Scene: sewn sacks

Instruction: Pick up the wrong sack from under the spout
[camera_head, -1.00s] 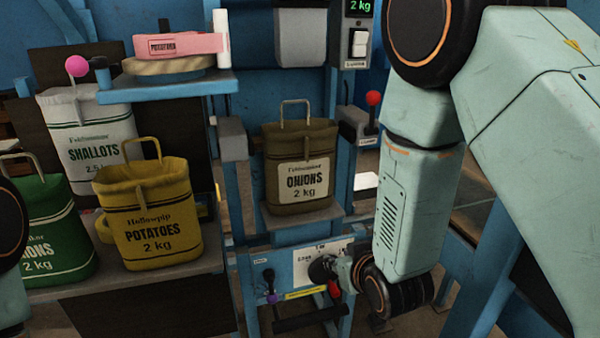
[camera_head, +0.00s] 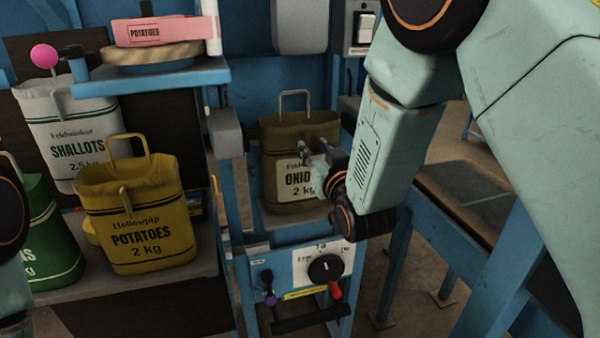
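A brown sack (camera_head: 272,135) labelled ONIONS 2 kg, with a wire-like loop handle on top, stands upright on a small ledge below the grey spout block (camera_head: 300,22). My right gripper (camera_head: 308,156) is in front of the sack's right side and covers the end of its label. Its fingers look apart with nothing between them. I cannot tell whether they touch the sack. My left gripper is out of view; only parts of my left arm show at the left edge.
On the left shelf (camera_head: 130,285) stand a yellow POTATOES sack (camera_head: 140,220), a white SHALLOTS sack (camera_head: 75,120) and a green sack (camera_head: 50,230). A pink POTATOES strip (camera_head: 160,32) lies above. A dial panel (camera_head: 310,268) with levers is below the ledge.

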